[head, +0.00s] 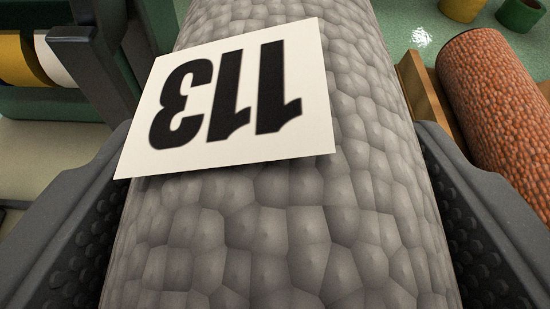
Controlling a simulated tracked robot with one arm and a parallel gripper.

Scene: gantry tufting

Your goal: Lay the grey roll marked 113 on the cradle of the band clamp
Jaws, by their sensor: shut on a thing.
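The grey roll (290,235) fills the middle of the head view, with a pebbled, cobble-like surface. A white card marked 113 (145,160) lies on it, its number upside down in the picture. My gripper (280,240) has one dark, studded jaw on each side of the roll and is shut on it. The roll runs out of the picture at the top and bottom, so its ends are hidden. I cannot make out the cradle of the band clamp for certain.
An orange-brown pebbled roll (490,85) lies at the right beside a wooden edge (425,90). A dark frame (95,60) with a yellow and white roll (25,60) stands at the upper left. A yellow pot (462,8) and a green pot (522,16) are at the upper right on the green floor (405,22).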

